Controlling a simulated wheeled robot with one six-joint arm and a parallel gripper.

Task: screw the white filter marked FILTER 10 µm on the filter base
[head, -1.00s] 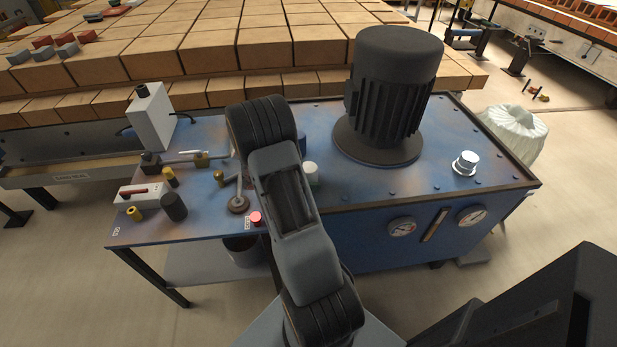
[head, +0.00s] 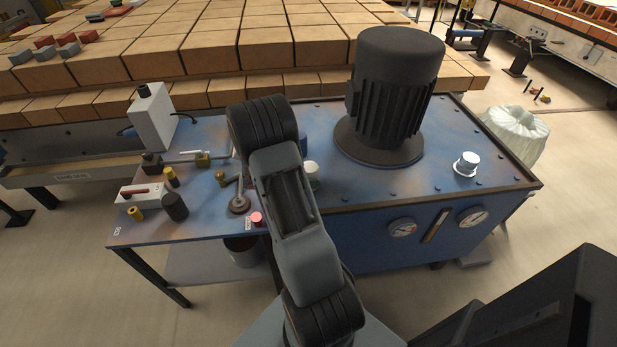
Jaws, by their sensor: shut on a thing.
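My arm reaches up over the blue bench, and its links hide my gripper and whatever it may hold. A small white-topped piece with a greenish lower part (head: 312,168) shows just right of my arm. A white-topped cylinder with a metal collar (head: 466,163) stands upright on the right part of the blue tank lid. I cannot read any FILTER 10 µm marking, so I cannot tell which is the white filter. The filter base cannot be made out for certain. A blue part (head: 303,145) is partly hidden behind my arm.
A large dark motor (head: 392,95) stands on the tank (head: 440,180). Left of my arm are a metal lever (head: 240,197), a red button (head: 257,218), a dark cylinder (head: 175,206) and a white box (head: 152,118). Bricks (head: 210,45) fill the back. The tank lid's right side is mostly clear.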

